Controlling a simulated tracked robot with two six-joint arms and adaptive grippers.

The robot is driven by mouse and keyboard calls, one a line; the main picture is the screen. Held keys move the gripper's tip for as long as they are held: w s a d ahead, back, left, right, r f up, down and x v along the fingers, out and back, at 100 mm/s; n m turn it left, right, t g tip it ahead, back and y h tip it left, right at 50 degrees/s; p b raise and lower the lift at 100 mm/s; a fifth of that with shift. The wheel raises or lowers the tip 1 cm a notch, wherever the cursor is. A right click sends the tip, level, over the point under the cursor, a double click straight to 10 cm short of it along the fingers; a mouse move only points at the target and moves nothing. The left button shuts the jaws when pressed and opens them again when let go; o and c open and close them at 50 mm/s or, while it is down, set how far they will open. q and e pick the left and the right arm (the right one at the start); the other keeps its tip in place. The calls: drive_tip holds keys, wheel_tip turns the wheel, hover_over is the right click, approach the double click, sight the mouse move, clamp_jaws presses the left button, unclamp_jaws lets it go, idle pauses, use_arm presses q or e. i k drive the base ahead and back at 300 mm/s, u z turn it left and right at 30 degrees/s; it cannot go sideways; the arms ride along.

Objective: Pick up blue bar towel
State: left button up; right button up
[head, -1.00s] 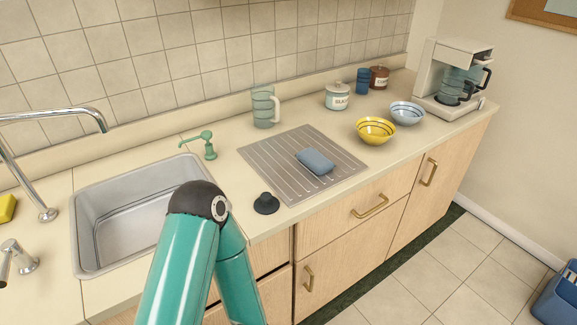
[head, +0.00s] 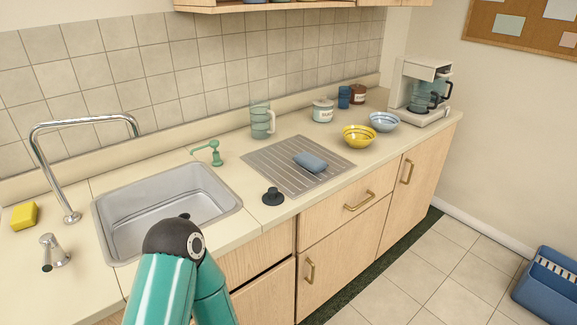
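The blue bar towel (head: 311,162) is a small folded blue bundle. It lies on the ribbed grey drainboard (head: 275,160) set in the counter, right of the sink. A teal arm of mine with a dark joint rises at the bottom, in front of the sink. Neither of my grippers shows in the head view. Nothing covers the towel.
The sink (head: 130,228) with a tall tap is at left. A black stopper (head: 273,196) sits near the drainboard's front corner. A clear pitcher (head: 261,121) stands behind it. A yellow bowl (head: 359,136), a blue bowl (head: 384,121) and a coffee maker (head: 420,95) stand to the right.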

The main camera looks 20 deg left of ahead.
sight(315, 164)
drive_tip(key=z, duration=0.15)
drive_tip(key=i, duration=0.9)
drive_tip(key=u, duration=0.05)
